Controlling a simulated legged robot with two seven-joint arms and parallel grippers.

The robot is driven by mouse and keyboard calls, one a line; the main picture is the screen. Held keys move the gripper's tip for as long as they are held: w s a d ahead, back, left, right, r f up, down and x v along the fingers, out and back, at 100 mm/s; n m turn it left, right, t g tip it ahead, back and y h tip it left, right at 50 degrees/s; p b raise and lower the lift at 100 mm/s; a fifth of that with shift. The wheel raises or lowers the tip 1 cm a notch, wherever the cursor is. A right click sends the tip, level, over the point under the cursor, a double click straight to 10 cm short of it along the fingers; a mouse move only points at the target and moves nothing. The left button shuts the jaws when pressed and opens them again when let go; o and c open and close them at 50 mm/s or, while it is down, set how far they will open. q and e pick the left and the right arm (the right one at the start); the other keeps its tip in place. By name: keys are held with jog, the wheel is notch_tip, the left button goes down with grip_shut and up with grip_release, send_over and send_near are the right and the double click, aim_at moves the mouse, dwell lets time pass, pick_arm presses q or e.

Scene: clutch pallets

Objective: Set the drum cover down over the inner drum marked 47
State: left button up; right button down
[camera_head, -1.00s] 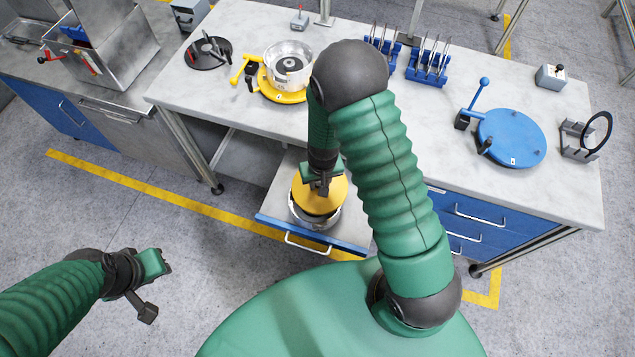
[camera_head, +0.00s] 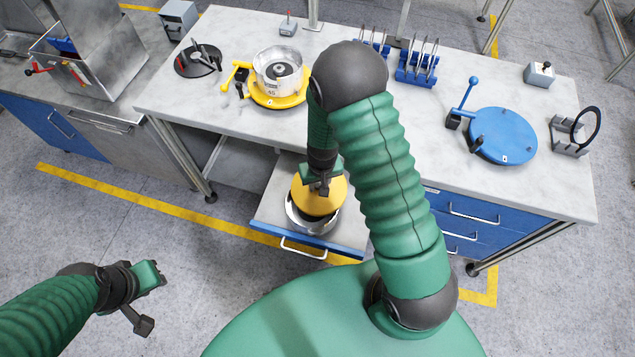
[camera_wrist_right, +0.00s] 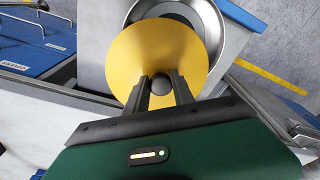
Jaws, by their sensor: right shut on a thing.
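The drum cover is a round yellow disc (camera_head: 322,203) with a dark knob. My right gripper (camera_head: 320,187) is shut on the knob; the wrist view shows both fingers (camera_wrist_right: 161,87) against it. The cover (camera_wrist_right: 150,45) hangs over a silver drum (camera_head: 296,217) in the pulled-out drawer, offset, with the drum's rim showing at the lower left. No mark shows on this drum. Another silver drum (camera_head: 279,72) stands on a yellow base on the table; its label seems to read 45. My left gripper (camera_head: 149,296) is open and empty over the floor at lower left.
The open drawer (camera_head: 345,232) juts out below the table (camera_head: 225,107). On the table are a blue disc (camera_head: 503,135) with a lever, blue racks (camera_head: 417,70), a black round fixture (camera_head: 198,60) and a ring stand (camera_head: 575,135). My right arm hides the table's middle.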

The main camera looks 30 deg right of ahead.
aim_at(318, 185)
jog(key=shift+s+f, duration=0.1)
jog(key=shift+f, duration=0.1)
jog(key=c, duration=1)
grip_release()
jog(key=shift+a, duration=0.1)
jog(key=shift+r, duration=0.1)
notch_tip(318, 185, up, 9)
jog(key=p, duration=0.7)
jog(key=shift+p, duration=0.3)
jog(key=s+a+r+n+t+b, duration=0.1)
jog(key=s+a+r+n+b, duration=0.2)
jog(key=b, duration=0.8)
jog(key=s+a+r, duration=0.2)
jog(key=s+a, duration=0.2)
jog(key=s, duration=0.1)
jog(key=shift+s, duration=0.15)
